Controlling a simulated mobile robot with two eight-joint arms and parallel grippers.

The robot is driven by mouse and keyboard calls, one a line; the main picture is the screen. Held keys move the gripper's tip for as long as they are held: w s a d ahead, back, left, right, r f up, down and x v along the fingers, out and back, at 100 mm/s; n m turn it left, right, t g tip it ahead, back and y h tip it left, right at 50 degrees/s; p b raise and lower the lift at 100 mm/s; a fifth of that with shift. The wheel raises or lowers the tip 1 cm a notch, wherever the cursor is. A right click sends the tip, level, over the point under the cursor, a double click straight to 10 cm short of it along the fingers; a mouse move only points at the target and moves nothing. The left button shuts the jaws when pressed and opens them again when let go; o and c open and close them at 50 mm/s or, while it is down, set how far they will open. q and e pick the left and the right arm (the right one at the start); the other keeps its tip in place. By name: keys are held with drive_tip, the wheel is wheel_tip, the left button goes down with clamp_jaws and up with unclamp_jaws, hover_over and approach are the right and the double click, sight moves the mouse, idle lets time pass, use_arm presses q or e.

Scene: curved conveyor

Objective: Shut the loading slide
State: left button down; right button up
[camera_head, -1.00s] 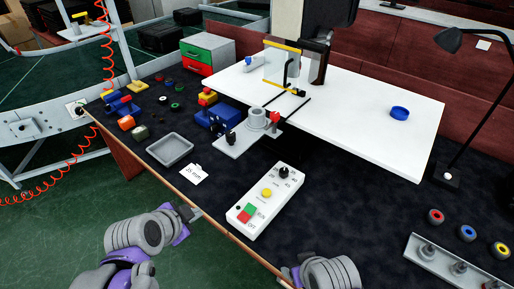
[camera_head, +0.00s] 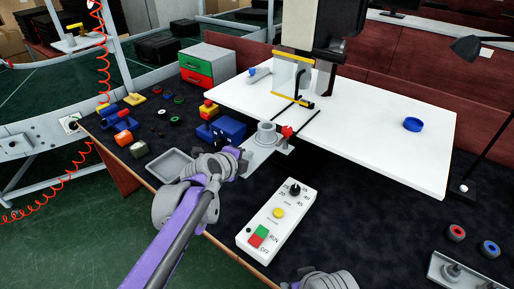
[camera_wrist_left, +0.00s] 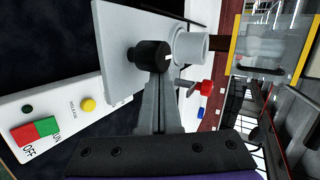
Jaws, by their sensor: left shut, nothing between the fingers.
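The loading slide is a light grey plate (camera_head: 256,166) on two dark rails in front of the white table. It carries a round grey holder (camera_head: 266,134) and a red knob (camera_head: 287,131). The slide is out toward me, clear of the yellow-edged guard (camera_head: 292,76). My left gripper (camera_head: 238,158) is shut and empty at the slide's near end. In the left wrist view the slide's black knob (camera_wrist_left: 149,57) is straight off the fingertips; I cannot tell whether they touch. My right gripper (camera_head: 292,284) barely shows at the bottom edge; its fingers cannot be made out.
A control box (camera_head: 266,222) with red, green and yellow buttons lies right of my left arm. A grey tray (camera_head: 172,164) and a blue block (camera_head: 229,129) are on the left.

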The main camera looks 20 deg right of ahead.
sight(262, 145)
use_arm(q)
drive_tip(key=w+d, duration=0.1)
drive_tip(key=w+d+f, duration=0.1)
drive_tip(key=w, duration=0.1)
drive_tip(key=w+d, duration=0.2)
drive_tip(key=shift+d+f, duration=0.1)
drive_tip(key=shift+f, duration=0.15)
use_arm(e)
drive_tip(key=shift+r, duration=0.15)
